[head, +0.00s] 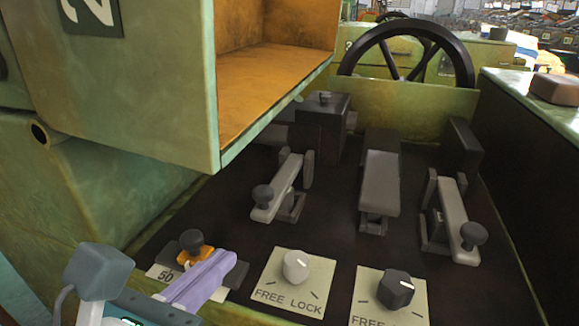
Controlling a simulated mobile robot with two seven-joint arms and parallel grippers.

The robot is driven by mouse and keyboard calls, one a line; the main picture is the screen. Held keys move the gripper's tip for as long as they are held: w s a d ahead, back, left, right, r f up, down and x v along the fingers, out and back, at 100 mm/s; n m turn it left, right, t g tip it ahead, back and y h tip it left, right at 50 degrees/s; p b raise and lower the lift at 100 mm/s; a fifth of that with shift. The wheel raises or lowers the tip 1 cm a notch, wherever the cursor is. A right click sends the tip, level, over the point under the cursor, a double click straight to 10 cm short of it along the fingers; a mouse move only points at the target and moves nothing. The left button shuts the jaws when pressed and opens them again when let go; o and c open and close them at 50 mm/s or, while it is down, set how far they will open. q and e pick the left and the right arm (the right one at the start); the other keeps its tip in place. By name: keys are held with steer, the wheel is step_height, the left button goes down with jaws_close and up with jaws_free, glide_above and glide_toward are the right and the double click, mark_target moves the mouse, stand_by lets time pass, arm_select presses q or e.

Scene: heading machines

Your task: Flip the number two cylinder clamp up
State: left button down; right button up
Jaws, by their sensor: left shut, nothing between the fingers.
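Several grey clamp levers sit on the dark machine bed. The left one (280,187) has a black ball knob at its near end and lies slanted. The middle one (379,183) is a broad grey bar. I cannot tell which is number two. My left gripper (222,266), with purple fingers, is shut and empty at the lower left. It is beside a black knob with an orange base (194,252), apart from the clamp levers. My right gripper is not in view.
Two dials stand at the front, a white one (296,266) and a black one (395,290). A green housing (150,90) marked 2 overhangs the upper left. A black handwheel (408,50) stands behind. A green ledge (545,115) bounds the right.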

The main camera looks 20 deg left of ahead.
arm_select(q)
steer(key=shift+s+d, duration=0.15)
steer(key=shift+d, duration=0.1)
steer(key=b+x, duration=0.2)
steer(key=x, duration=0.8)
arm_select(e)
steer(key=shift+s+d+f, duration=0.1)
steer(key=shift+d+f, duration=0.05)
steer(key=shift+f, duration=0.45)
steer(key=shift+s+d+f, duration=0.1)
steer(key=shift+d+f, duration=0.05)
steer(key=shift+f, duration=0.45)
